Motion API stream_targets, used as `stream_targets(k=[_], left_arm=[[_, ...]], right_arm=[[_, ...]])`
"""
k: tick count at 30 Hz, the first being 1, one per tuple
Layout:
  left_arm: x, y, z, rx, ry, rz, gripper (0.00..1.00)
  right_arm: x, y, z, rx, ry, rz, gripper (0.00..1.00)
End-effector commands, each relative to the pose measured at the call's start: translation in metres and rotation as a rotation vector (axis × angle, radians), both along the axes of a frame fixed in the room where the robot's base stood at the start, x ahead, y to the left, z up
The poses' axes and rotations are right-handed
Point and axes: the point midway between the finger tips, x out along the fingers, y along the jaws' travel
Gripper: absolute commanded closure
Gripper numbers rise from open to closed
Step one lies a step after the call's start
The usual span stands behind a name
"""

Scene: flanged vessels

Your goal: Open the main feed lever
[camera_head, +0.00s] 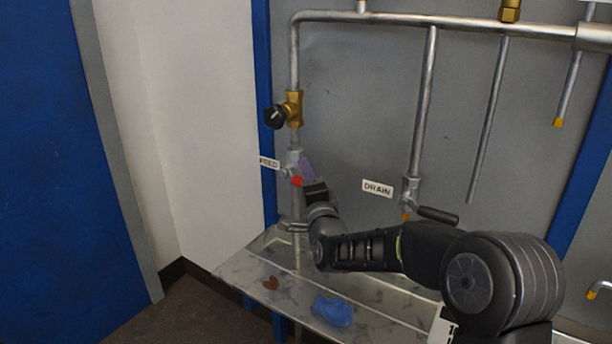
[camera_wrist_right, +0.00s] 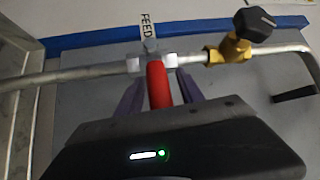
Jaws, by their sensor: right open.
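The red feed lever (camera_head: 297,181) is on a metal valve on the vertical pipe at the left, beside the white FEED label (camera_head: 269,163). In the right wrist view the red lever (camera_wrist_right: 158,86) points from the valve toward my gripper. My right gripper (camera_head: 305,172) is at the lever, with its purple fingers open. In the wrist view the fingers of my right gripper (camera_wrist_right: 158,92) stand on both sides of the lever, with gaps visible. The lever's near end is hidden behind the gripper body. My left gripper is not in view.
A brass valve with a black knob (camera_head: 276,116) sits just above the feed valve. A dark drain lever (camera_head: 437,215) is to the right, below the DRAIN label (camera_head: 378,189). A blue cloth (camera_head: 333,311) and a brown piece (camera_head: 271,283) lie on the grey ledge (camera_head: 243,268).

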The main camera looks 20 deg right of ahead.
Motion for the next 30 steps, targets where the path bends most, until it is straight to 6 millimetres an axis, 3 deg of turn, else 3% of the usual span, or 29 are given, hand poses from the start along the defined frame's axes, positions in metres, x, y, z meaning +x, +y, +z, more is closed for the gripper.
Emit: stream_targets(k=[7,24,30], left_arm=[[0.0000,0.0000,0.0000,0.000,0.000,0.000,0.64],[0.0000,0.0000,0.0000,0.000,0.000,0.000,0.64],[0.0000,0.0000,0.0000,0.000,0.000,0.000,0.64]], right_arm=[[0.0010,-0.0003,0.0003,0.000,0.000,0.000,0.55],[0.0007,0.0000,0.0002,0.000,0.000,0.000,1.00],[0.0006,0.0000,0.0001,0.000,0.000,0.000,1.00]])
